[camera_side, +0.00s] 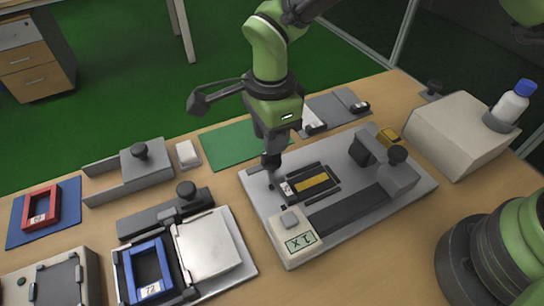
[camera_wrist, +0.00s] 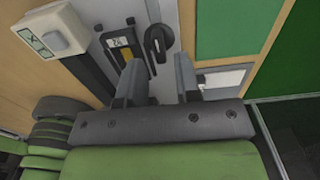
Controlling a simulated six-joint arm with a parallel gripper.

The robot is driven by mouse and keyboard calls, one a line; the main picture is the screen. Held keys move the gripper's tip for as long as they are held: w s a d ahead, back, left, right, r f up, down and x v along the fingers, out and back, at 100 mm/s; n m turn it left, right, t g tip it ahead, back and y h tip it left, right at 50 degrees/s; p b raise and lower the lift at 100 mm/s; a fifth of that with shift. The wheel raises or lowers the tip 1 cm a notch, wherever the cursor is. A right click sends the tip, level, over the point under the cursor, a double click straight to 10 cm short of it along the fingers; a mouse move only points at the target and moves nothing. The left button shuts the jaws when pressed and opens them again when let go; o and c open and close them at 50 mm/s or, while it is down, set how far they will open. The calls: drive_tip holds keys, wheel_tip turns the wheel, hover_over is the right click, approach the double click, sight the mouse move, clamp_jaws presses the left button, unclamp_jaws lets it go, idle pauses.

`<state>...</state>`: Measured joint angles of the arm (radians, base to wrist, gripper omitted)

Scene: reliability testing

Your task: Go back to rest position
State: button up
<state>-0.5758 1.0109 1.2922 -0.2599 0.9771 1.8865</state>
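My gripper (camera_side: 270,158) points down over the upper left corner of the grey test device (camera_side: 262,213) in the side view. In the wrist view its two fingers stand apart with nothing held between them, so my gripper (camera_wrist: 160,78) is open. A black knob (camera_wrist: 158,42) on the device lies beyond the gap between the fingers, apparently below them. In the side view the fingertips and the knob overlap, so I cannot tell whether they touch. A black-framed yellow piece (camera_side: 312,181) with a white label lies in the device; it also shows in the wrist view (camera_wrist: 127,54).
A blue frame (camera_side: 163,257) and a white plate (camera_side: 208,245) sit in a fixture at the front left. A red frame (camera_side: 27,205) lies on a blue mat at far left. A beige box with a white bottle (camera_side: 510,106) stands right. A green mat (camera_side: 228,144) lies bare behind.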

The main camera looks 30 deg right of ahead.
drive_tip(key=shift+r, duration=0.55)
drive_tip(key=s+d+r+n+t+y, duration=0.1)
drive_tip(key=s+d+r+n+t, duration=0.15)
drive_tip(key=d+r, duration=0.5)
drive_tip(key=s+d+r+n+t+y, duration=0.1)
drive_tip(key=s+d+r+n, duration=0.25)
drive_tip(key=r, duration=0.75)
drive_tip(key=s+d+r+n+t, duration=0.3)
drive_tip(key=s+d+n, duration=0.5)
drive_tip(key=s, duration=0.5)
drive_tip(key=shift+t, duration=0.35)
